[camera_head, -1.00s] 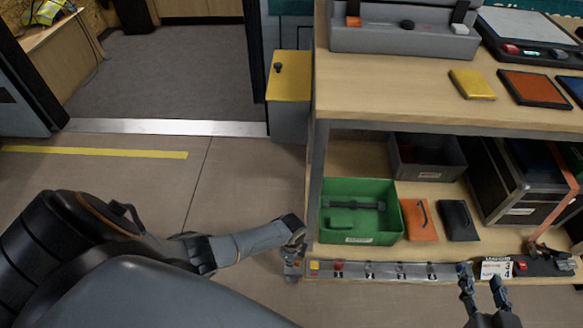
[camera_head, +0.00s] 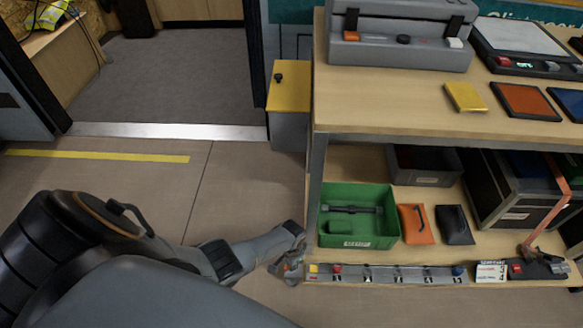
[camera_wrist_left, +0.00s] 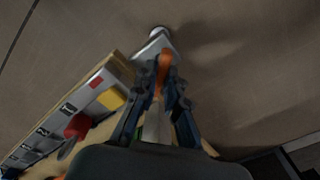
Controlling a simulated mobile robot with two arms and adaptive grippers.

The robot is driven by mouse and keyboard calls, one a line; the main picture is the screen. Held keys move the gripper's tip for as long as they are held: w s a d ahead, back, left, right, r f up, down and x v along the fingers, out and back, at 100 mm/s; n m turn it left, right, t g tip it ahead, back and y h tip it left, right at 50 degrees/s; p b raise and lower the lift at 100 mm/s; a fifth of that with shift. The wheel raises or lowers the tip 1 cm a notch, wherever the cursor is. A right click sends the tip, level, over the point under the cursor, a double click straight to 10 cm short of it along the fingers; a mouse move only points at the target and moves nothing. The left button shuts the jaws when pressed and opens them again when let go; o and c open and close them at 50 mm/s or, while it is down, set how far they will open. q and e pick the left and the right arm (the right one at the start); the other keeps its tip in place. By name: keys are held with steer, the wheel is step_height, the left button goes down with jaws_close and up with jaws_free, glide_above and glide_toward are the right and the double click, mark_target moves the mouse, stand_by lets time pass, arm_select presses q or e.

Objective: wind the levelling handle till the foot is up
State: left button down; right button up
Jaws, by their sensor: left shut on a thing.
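My left gripper (camera_head: 287,268) is low at the left end of the bench's front rail, and the arm hides much of it in the head view. In the left wrist view my left gripper (camera_wrist_left: 161,88) is shut on the orange levelling handle (camera_wrist_left: 162,66), which stands between the fingertips. A pale metal bracket (camera_wrist_left: 150,48) sits just beyond it. A small round white part (camera_wrist_left: 158,31) at the bracket's far end may be the foot; its height off the floor cannot be told. My right gripper is out of view.
The bench's front rail (camera_head: 385,275) carries a yellow button (camera_head: 314,268), a red knob (camera_head: 337,269) and several switches. A green crate (camera_head: 350,242) stands on the shelf above. The floor (camera_head: 170,185) left of the bench is clear.

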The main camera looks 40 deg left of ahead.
arm_select(q)
steer(key=n+p, duration=0.1)
steer(key=n, duration=1)
steer(key=shift+d, duration=0.1)
steer(key=n, duration=0.3)
steer(key=shift+n, duration=0.3)
steer(key=n, duration=0.3)
steer(key=shift+n, duration=0.3)
steer(key=n, duration=0.3)
steer(key=shift+n, duration=0.4)
steer(key=n, duration=0.6)
steer(key=shift+n, duration=0.3)
